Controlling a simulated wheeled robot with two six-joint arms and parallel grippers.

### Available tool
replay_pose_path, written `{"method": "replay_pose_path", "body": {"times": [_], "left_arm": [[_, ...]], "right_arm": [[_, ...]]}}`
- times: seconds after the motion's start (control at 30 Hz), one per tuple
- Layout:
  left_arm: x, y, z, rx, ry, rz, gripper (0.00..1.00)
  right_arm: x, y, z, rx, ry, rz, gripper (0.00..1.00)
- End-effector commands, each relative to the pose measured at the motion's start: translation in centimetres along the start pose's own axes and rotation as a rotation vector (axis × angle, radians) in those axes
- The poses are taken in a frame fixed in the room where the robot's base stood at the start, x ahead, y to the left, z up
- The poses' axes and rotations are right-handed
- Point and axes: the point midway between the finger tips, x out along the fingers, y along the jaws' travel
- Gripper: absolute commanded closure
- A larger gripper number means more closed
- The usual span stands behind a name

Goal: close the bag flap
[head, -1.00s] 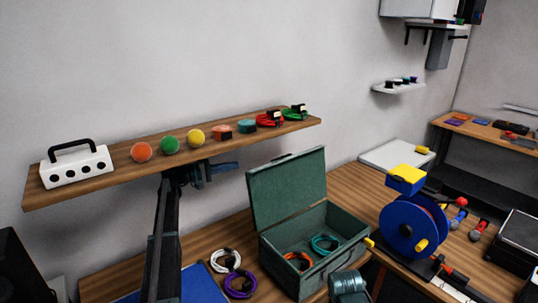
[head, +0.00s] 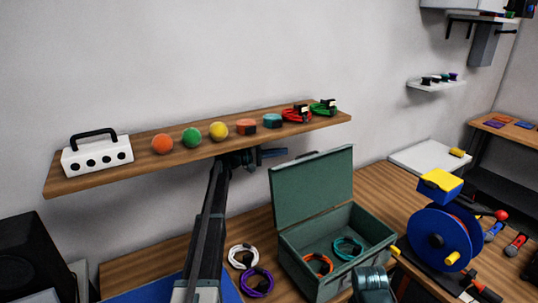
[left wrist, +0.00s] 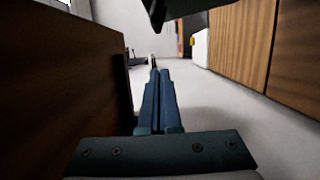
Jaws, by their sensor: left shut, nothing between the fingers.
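A green case-like bag (head: 322,262) stands open on the workbench. Its flap (head: 312,188) is a stiff green panel standing up along the back edge, leaning slightly back. An orange cable coil (head: 318,265) and a teal cable coil (head: 347,248) lie inside. My left gripper (head: 284,153) is near the upper left corner of the flap, under the wall shelf. I cannot tell whether it touches the flap. In the left wrist view its blue fingers (left wrist: 158,75) are together with nothing between them.
The wall shelf (head: 200,160), with a white block, coloured balls and cables, runs just above my left gripper. White (head: 243,256) and purple (head: 257,283) cable coils lie left of the bag.

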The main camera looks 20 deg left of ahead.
Motion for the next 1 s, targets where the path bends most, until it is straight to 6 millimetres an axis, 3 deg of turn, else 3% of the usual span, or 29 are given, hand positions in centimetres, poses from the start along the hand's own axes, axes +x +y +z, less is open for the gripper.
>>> {"method": "replay_pose_path", "body": {"times": [0.1, 0.2, 0.4, 1.0], "left_arm": [[1.9, 0.0, 0.5, 0.000, -0.001, 0.000, 1.00], [2.1, 0.0, 2.3, 0.000, -0.001, 0.000, 1.00], [2.5, 0.0, 3.6, 0.000, 0.000, 0.000, 1.00], [2.7, 0.4, 4.4, 0.019, 0.000, -0.005, 1.00]], "right_arm": [[0.0, 0.0, 0.0, 0.000, 0.000, 0.000, 0.47], [-0.1, 0.0, 0.0, 0.000, 0.000, 0.000, 0.47], [-0.1, 0.0, 0.0, 0.000, 0.000, 0.000, 0.47], [-0.6, 0.1, 0.0, 0.000, 0.000, 0.000, 0.47]]}}
